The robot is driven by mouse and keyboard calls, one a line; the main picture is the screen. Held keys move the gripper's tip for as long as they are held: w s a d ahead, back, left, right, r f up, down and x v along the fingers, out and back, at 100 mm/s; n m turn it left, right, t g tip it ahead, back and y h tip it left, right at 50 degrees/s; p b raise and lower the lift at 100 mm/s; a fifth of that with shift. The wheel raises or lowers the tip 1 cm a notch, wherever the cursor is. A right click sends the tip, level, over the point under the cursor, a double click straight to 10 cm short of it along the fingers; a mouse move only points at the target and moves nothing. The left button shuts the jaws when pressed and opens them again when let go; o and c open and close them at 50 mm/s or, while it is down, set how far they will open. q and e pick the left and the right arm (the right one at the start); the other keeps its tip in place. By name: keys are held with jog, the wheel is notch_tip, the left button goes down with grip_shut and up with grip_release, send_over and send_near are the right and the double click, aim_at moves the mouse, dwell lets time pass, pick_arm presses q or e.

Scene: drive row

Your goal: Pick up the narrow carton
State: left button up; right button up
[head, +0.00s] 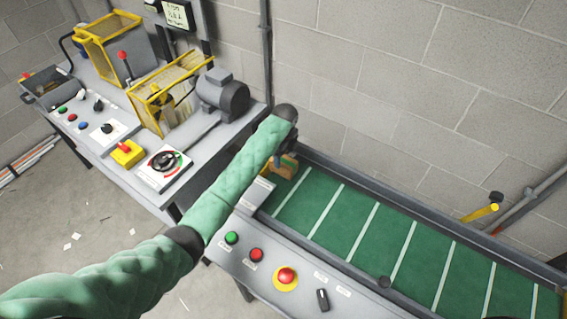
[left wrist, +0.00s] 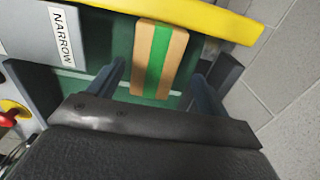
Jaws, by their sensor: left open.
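The narrow carton (left wrist: 145,60) is tan with a green stripe down its middle. In the left wrist view it is at the upper middle, on a green surface. In the head view a small tan part of it (head: 289,168) shows at the conveyor's left end, partly hidden by my arm. My left gripper (left wrist: 158,72) is open, with its dark fingers on either side of the carton in the picture. I cannot tell whether they touch it. In the head view my left gripper (head: 278,160) is mostly hidden behind my green-sleeved forearm. My right gripper is not in view.
The green conveyor (head: 360,233) with white lines runs right, empty there. A yellow bar (left wrist: 190,15) crosses beyond the carton, and a NARROW label (left wrist: 62,36) is beside it. A control panel (head: 325,283) with buttons is in front. A workbench with a motor (head: 222,95) stands left.

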aim_at(284, 160)
pick_arm(q)
jog(key=shift+f, duration=0.6)
jog(key=f, duration=0.1)
jog(key=b, duration=0.1)
jog(key=f, duration=0.1)
jog(key=shift+s+a+f, duration=0.15)
jog(key=shift+s+f, duration=0.1)
jog(key=shift+f, duration=0.05)
jog(key=shift+f+b, duration=0.95)
jog(key=shift+b, duration=0.15)
jog(key=shift+r, duration=0.1)
jog(key=c, duration=1.2)
jog(key=shift+r, duration=0.1)
